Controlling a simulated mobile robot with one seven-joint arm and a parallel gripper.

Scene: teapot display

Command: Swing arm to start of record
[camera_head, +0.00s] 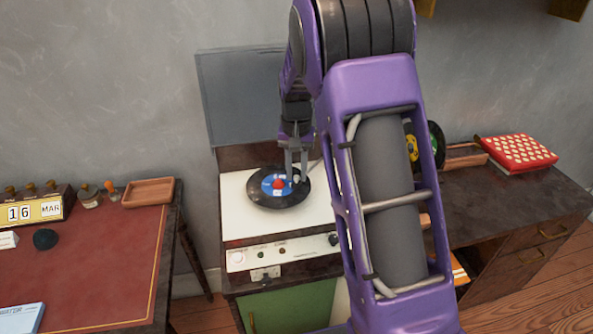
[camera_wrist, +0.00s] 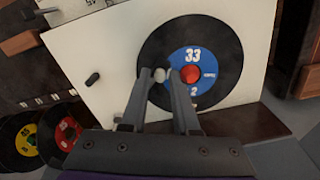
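A black record (camera_head: 278,187) with a blue label lies on the white top of the record player (camera_head: 237,190). Its label reads 33 in the wrist view (camera_wrist: 193,56), with a red knob (camera_wrist: 190,75) at the centre. My gripper (camera_head: 296,176) points down over the record, and its fingertips (camera_wrist: 161,74) are just left of the red knob in the wrist view. The fingers are apart, with a small pale round tip (camera_wrist: 160,74) between them. I cannot tell whether they grip it. The rest of the player's arm is largely hidden by my gripper and arm.
The player's front panel has small knobs (camera_head: 261,254). A dark switch (camera_wrist: 92,79) stands on the white top. More records (camera_wrist: 66,130) are at the lower left of the wrist view. A red desk (camera_head: 95,260) is left, and a red dotted box (camera_head: 518,152) is right.

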